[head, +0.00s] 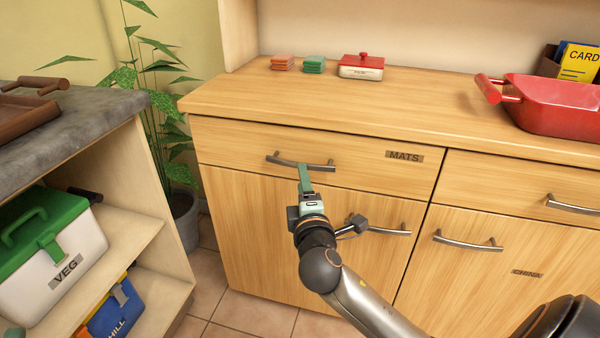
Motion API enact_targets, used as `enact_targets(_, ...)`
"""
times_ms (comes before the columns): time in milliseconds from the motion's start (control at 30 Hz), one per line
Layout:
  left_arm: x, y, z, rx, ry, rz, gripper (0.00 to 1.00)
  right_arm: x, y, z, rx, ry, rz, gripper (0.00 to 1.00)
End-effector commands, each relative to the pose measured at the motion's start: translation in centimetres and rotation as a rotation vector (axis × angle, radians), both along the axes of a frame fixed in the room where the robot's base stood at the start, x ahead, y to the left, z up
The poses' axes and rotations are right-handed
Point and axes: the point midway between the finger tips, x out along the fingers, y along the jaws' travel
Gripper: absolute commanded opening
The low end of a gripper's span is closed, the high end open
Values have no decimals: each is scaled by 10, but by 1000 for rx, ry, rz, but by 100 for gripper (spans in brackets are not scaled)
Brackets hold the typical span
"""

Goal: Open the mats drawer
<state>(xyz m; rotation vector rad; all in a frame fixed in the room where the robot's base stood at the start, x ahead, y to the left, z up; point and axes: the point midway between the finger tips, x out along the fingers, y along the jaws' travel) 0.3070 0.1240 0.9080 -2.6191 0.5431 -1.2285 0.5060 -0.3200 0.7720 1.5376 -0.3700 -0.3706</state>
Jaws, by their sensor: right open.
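The mats drawer (230,140) is the top left drawer of the wooden sideboard, with a "MATS" label (404,156) at its right end. Its front looks flush with the cabinet, so it is closed. Its curved metal handle (318,167) is left of the label. My right gripper (305,178) reaches up from below with its green finger at the handle's middle. It is open. I cannot tell whether the finger touches the handle or whether the bar is between the fingers. My left gripper is not in view.
A door with its own handle (390,231) is below the drawer. A drawer handle (572,205) and a "CHINA" door (480,290) are to the right. A red dish (555,108) and a lidded box (361,68) stand on top. A shelf unit (135,185) and a plant (160,90) are left.

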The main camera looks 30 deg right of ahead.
Motion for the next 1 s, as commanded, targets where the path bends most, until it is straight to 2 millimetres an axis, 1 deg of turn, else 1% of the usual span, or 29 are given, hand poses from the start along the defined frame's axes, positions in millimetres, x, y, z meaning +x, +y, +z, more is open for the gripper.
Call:
enact_targets(33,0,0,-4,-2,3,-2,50,9,-5,-1,-4,-3,-2,50)
enact_targets(100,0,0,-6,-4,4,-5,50,19,-10,-1,-4,-3,-1,50)
enact_targets(200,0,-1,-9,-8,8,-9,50,31,-16,-1,-2,-1,0,50)
enact_targets(300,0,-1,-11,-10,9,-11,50,39,-20,-1,0,-1,1,50)
enact_targets(467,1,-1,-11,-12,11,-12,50,44,-22,0,0,0,1,50)
enact_targets(700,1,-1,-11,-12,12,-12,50,44,-22,0,0,0,1,49)
enact_targets(1000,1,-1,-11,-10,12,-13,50,44,-22,-1,0,1,1,15)
